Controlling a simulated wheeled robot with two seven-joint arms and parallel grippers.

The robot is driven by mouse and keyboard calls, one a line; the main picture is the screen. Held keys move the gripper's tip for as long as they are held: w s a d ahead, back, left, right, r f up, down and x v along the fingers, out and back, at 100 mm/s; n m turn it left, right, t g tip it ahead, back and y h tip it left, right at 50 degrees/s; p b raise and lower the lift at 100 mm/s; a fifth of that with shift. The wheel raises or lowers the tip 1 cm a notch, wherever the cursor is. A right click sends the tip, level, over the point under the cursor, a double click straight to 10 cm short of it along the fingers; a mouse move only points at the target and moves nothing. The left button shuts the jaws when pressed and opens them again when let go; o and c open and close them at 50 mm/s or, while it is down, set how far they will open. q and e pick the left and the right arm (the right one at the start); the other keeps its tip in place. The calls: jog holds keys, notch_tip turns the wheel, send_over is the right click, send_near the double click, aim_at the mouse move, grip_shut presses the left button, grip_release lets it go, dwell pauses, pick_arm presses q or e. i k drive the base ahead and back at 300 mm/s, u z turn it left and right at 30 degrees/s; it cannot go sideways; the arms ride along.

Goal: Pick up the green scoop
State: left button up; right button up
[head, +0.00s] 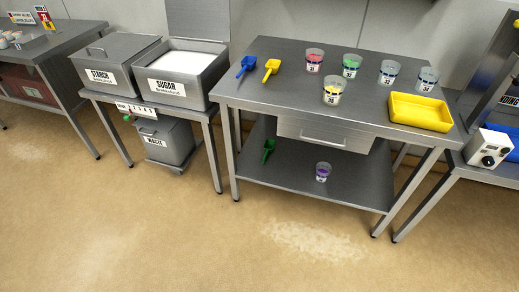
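The green scoop (268,150) is on the lower shelf (300,178) of the middle steel table, toward its left end. It appears tilted or standing up, with its handle upward. It is under the tabletop, left of the drawer. Neither of my grippers shows in the head view.
The tabletop (290,85) holds a blue scoop (246,65), a yellow scoop (271,69), several numbered cups and a yellow tray (420,112). A drawer (325,134) hangs below it. A purple-filled cup (322,171) stands on the lower shelf. Bins stand left. The front floor (200,235) is clear.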

aim_at(268, 146)
jog(key=u, duration=0.85)
jog(key=i, duration=2.15)
jog(key=z, duration=0.9)
jog(key=i, duration=0.2)
jog(key=z, duration=0.15)
